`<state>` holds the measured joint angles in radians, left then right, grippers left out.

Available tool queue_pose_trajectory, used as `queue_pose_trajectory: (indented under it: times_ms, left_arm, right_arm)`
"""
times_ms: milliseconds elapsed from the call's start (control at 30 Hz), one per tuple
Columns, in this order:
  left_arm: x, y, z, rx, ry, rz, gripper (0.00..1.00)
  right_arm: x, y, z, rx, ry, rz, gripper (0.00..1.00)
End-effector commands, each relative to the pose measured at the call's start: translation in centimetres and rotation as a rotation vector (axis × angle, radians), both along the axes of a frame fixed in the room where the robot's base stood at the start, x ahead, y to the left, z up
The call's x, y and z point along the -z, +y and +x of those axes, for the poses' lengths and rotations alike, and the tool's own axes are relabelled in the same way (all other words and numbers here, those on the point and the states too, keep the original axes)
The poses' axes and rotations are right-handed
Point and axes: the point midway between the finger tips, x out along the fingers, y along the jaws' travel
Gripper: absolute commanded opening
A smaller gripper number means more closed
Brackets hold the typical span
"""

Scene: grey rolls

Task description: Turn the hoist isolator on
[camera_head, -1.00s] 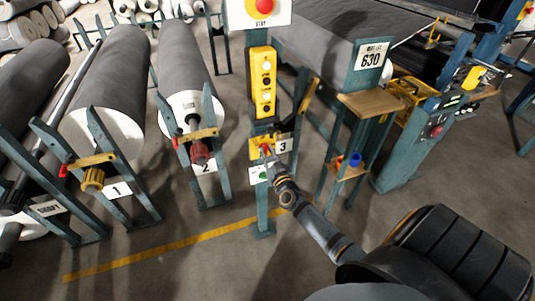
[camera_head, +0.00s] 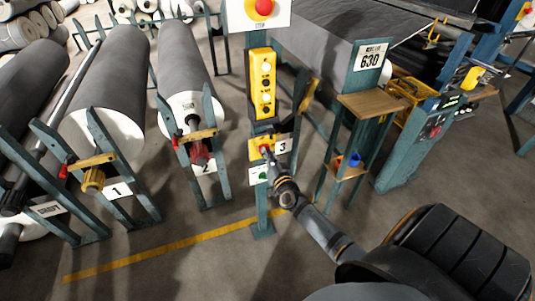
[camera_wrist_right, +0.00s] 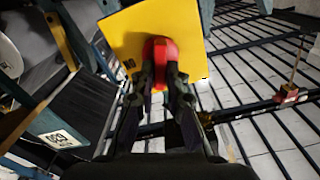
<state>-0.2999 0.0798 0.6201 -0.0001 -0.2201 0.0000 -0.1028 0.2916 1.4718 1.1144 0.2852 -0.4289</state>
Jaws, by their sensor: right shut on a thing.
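The hoist isolator is a yellow plate with a red handle on a teal post, below the yellow button box. The yellow plate (camera_head: 254,146) shows in the head view, partly hidden by my right gripper (camera_head: 268,157). In the right wrist view the yellow plate (camera_wrist_right: 130,38) fills the top middle, with the red handle (camera_wrist_right: 160,50) in front of it. My right gripper (camera_wrist_right: 162,88) is shut on the red handle, one finger on each side of its lower part. My left gripper is not in view.
Above the isolator are a yellow button box (camera_head: 262,85) and a red stop button (camera_head: 263,8). Large grey rolls (camera_head: 104,85) rest on teal stands at left. A wooden-shelved stand (camera_head: 375,104) is close on the right. Open floor with a yellow line (camera_head: 165,247) lies in front.

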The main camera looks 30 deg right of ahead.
Motion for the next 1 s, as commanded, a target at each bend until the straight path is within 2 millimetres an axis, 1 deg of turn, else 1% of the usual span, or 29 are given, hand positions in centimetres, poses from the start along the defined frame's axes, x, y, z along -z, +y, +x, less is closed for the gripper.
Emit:
queue_pose_trajectory:
  times_ms: [467,1000]
  left_arm:
    - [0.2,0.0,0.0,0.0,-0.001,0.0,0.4]
    - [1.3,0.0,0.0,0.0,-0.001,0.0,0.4]
  right_arm:
    - [0.4,-0.4,-0.1,0.0,-0.105,0.439,0.0]
    - [1.0,-0.7,-0.2,0.0,-0.218,0.917,0.0]
